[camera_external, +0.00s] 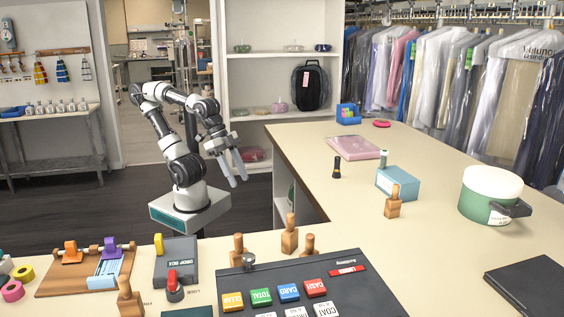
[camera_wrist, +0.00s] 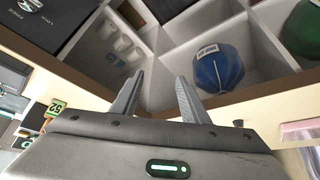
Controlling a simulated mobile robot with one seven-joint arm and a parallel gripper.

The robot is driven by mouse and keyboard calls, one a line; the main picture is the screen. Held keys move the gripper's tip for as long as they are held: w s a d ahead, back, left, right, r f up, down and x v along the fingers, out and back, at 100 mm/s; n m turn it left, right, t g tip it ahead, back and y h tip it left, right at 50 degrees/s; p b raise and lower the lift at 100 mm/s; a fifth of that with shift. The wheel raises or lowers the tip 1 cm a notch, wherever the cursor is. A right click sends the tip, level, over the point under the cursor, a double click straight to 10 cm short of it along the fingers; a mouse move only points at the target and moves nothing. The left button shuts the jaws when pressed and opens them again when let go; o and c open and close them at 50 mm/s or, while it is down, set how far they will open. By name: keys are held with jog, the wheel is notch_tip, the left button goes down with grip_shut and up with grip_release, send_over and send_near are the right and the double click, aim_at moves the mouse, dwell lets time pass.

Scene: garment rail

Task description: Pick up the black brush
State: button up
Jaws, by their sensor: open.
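A small dark upright object, which looks like the black brush (camera_external: 336,167), stands on the counter left of a teal box. Its bristles are too small to make out.
The counter (camera_external: 380,245) bends round my base. Near the brush are a pink folded garment (camera_external: 354,147), the teal box (camera_external: 399,184), a wooden-handled brush (camera_external: 393,205) and a green pot (camera_external: 487,207). Shelf compartments with a blue round item (camera_wrist: 219,72) face my wrist.

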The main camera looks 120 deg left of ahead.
jog(key=w+a+r+m+g+p, duration=0.1)
jog(key=w+a+r+p, duration=0.55)
jog(key=w+r, duration=0.3)
jog(key=w+a+r+m+g+h+p, duration=0.1)
jog(key=w+a+r+p, duration=0.1)
jog(key=w+a+p, duration=0.3)
jog(key=w+a+r+m+p, duration=0.1)
jog(key=w+a+r, duration=0.2)
jog(key=a, duration=0.5)
jog(key=m+h+p, duration=0.1)
jog(key=m+p, duration=0.1)
jog(key=p, duration=0.2)
send_over(339, 167)
jog(key=s+a, duration=0.1)
jog(key=s, duration=0.1)
jog(key=f, duration=1.1)
jog(key=shift+w+f, duration=0.2)
jog(key=shift+f, duration=0.2)
jog(key=x, duration=0.6)
jog(key=shift+f, duration=0.25)
grip_shut()
jog(key=shift+r, duration=0.1)
